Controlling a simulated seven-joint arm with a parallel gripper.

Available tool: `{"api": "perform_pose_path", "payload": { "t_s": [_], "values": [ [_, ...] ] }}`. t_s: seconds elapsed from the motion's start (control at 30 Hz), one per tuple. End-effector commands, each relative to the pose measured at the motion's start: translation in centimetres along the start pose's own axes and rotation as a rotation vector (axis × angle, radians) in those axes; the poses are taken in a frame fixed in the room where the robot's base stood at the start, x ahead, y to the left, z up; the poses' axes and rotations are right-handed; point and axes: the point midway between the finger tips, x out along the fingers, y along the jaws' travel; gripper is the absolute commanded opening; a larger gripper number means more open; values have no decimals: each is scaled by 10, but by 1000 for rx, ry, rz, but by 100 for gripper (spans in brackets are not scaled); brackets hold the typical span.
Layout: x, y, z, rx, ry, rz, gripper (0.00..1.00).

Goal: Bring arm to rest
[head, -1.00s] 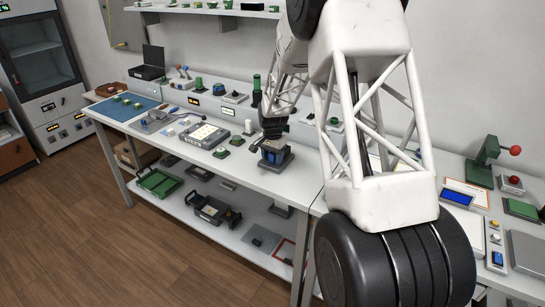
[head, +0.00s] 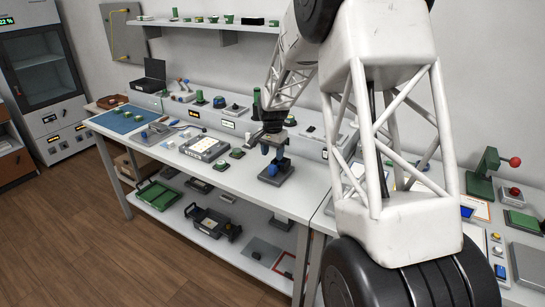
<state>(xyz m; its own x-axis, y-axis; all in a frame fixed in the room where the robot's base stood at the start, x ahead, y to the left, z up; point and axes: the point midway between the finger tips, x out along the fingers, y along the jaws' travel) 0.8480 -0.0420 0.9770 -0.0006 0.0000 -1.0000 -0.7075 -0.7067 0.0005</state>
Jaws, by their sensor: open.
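My arm reaches from the upper right over the white workbench (head: 235,178) in the head view. My gripper (head: 273,152) is at its far end, small in the picture, pointing down with its jaws open. It hangs above a dark grey and blue device (head: 276,174) on the bench. I see nothing held in it. Whether the fingertips touch the device is too small to tell.
A grey tray with pale cells (head: 204,147) and small green parts (head: 237,153) lie left of the gripper. A blue mat (head: 125,119) is at the bench's far left. A green press (head: 482,178) stands right. A lower shelf holds a green tray (head: 158,194).

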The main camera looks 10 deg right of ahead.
Motion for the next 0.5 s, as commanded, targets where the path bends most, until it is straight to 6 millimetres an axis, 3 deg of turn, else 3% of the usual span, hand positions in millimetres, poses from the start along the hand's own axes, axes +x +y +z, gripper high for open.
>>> {"api": "perform_pose_path", "payload": {
  "t_s": [0.5],
  "values": [
    [-8, 4, 6, -11, 4, -3, 55]
  ]
}}
